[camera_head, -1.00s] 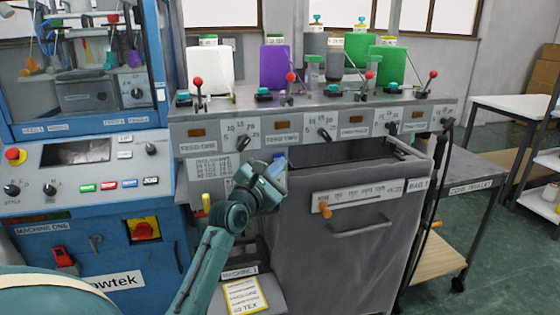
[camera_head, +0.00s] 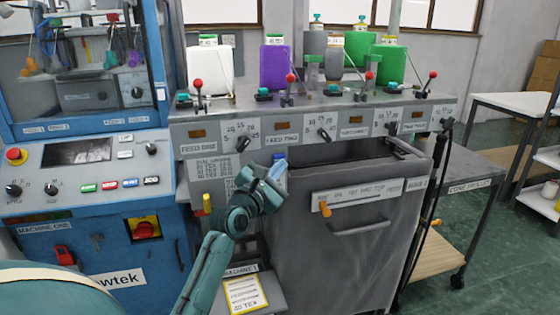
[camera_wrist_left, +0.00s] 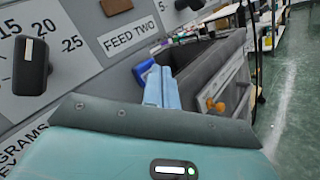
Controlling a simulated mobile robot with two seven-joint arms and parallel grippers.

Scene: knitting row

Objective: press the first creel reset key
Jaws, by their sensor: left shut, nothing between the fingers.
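A teal key on a dark base (camera_head: 183,97) stands at the left end of the creel shelf, beside a red-ball lever (camera_head: 198,88) and below a white yarn cone (camera_head: 210,68). My left gripper (camera_head: 279,160) is in front of the creel's front panel, below the FEED TWO label and well below and right of that key. In the left wrist view its blue fingers (camera_wrist_left: 161,87) are together with nothing between them. The wrist view shows a black dial knob (camera_wrist_left: 31,66) and the FEED TWO label (camera_wrist_left: 130,37), not the key. My right gripper is out of view.
More teal keys (camera_head: 264,94) and red-ball levers stand along the shelf by purple and green cones. Below is a grey bin with an open top (camera_head: 345,150). A blue machine (camera_head: 90,170) stands left.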

